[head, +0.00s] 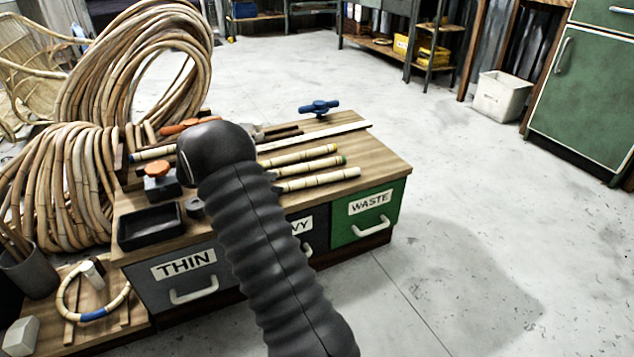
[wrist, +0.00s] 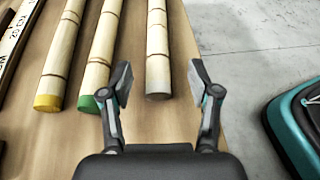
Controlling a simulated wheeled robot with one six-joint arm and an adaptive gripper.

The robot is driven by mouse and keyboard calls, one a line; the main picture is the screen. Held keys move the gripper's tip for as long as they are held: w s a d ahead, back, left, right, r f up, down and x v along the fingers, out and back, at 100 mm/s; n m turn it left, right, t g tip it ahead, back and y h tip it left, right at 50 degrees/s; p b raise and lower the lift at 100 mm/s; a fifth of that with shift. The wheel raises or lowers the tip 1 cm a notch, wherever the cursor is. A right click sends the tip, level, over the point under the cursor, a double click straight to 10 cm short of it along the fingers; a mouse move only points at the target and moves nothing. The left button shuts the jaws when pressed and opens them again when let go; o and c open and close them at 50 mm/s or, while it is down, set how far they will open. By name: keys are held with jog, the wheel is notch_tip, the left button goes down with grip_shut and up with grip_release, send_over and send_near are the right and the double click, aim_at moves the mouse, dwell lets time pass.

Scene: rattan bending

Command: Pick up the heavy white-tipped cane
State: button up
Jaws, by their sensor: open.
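The white-tipped cane (head: 320,180) is the nearest of three pale canes lying side by side on the wooden bench top. In the wrist view the white-tipped cane (wrist: 157,45) points toward me, its pale end between the two fingers. My gripper (wrist: 161,78) is open, with one finger on each side of the cane and visible space on both sides. I cannot tell its height above the bench. In the head view my dark arm hides the gripper and the canes' left ends.
The green-tipped cane (wrist: 103,50) lies just left of the white one, and the yellow-tipped cane (wrist: 65,50) lies beyond it. A long pale ruler (head: 315,137) lies behind them. Drawers marked THIN (head: 185,265) and WASTE (head: 368,210) front the bench. A black tray (head: 150,228) sits at left.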

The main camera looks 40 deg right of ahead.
aim_at(288, 183)
jog(key=shift+x, duration=3.45)
jog(key=shift+w+r, duration=0.15)
jog(key=shift+w, duration=0.05)
grip_shut()
